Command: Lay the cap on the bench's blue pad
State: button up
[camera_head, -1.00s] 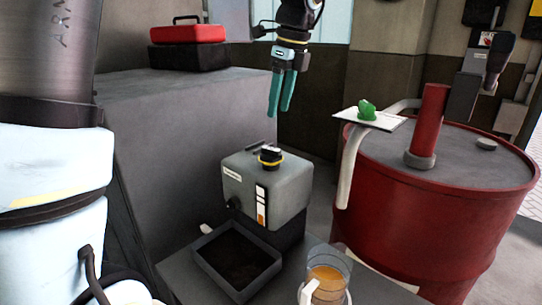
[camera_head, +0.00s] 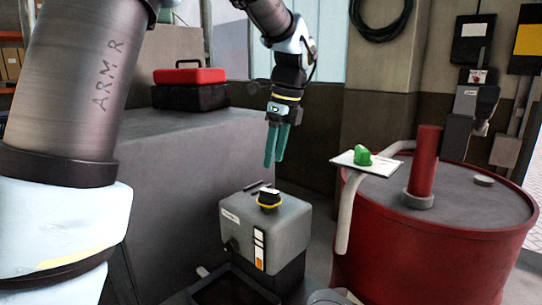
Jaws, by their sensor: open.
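A black cap (camera_head: 269,196) with a yellow ring sits upright on top of a grey box-shaped tank (camera_head: 265,228), near its middle. It may be the task's cap. My gripper (camera_head: 275,163) has two teal fingers pointing down. It hangs above the cap in the picture, with a visible gap between the fingertips and the cap. The fingers are slightly apart and nothing is held between them. I see no blue pad in this view.
A dark tray (camera_head: 230,290) lies in front of the tank. A red drum (camera_head: 440,250) stands at right, with a white plate (camera_head: 368,163) bearing a green object (camera_head: 363,155). A red case (camera_head: 190,76) on a black one (camera_head: 190,97) rests on a grey block (camera_head: 165,160).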

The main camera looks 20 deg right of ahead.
aim_at(270, 190)
jog(key=shift+w+a+r+p, duration=0.2)
jog(key=shift+w+a+p, duration=0.1)
jog(key=shift+w, duration=0.1)
jog(key=shift+f, duration=0.15)
notch_tip(270, 190, down, 6)
jog(key=b, duration=0.6)
jog(key=shift+f, duration=1.35)
grip_shut()
